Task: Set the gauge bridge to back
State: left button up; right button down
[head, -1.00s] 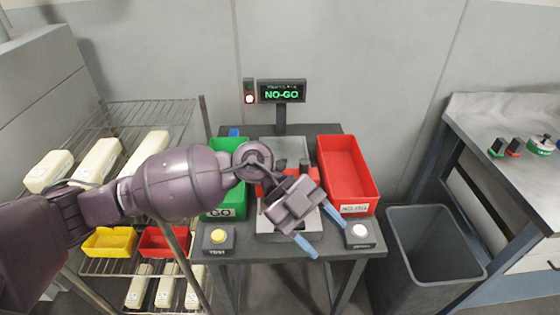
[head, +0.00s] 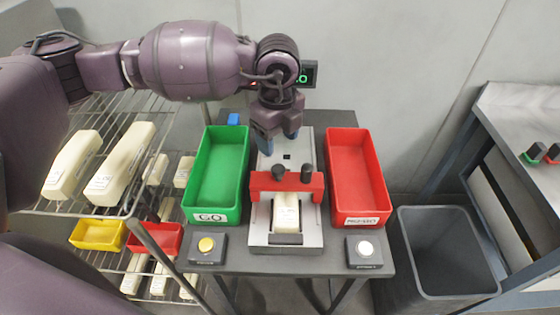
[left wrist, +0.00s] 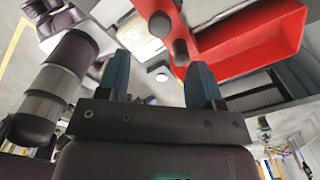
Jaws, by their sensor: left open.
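The red gauge bridge (head: 265,184) spans the grey gauge plate (head: 260,236) near its front half in the head view, with two black knobs (head: 306,173) on top. A cream part (head: 286,212) lies lengthwise on the plate, its front end showing in front of the bridge. My left gripper (head: 275,143) is above the back of the plate, behind the bridge, pointing down and apart from it. Its blue fingers (left wrist: 162,85) are spread and empty in the left wrist view, with two black knobs (left wrist: 182,52) beyond them. My right gripper is not seen.
A green GO bin (head: 240,175) stands left of the plate and a red reject bin (head: 380,190) right. A yellow button (head: 206,245) and a white button (head: 365,248) sit at the table front. A grey waste bin (head: 440,215) stands right; a wire rack stands left.

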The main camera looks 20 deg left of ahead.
aim_at(279, 167)
pick_arm(q)
notch_tip(279, 167, down, 9)
jog(key=shift+f, duration=0.1)
dwell(0.3)
jog(key=shift+c, duration=0.2)
grip_shut()
jog(key=shift+w, duration=0.1)
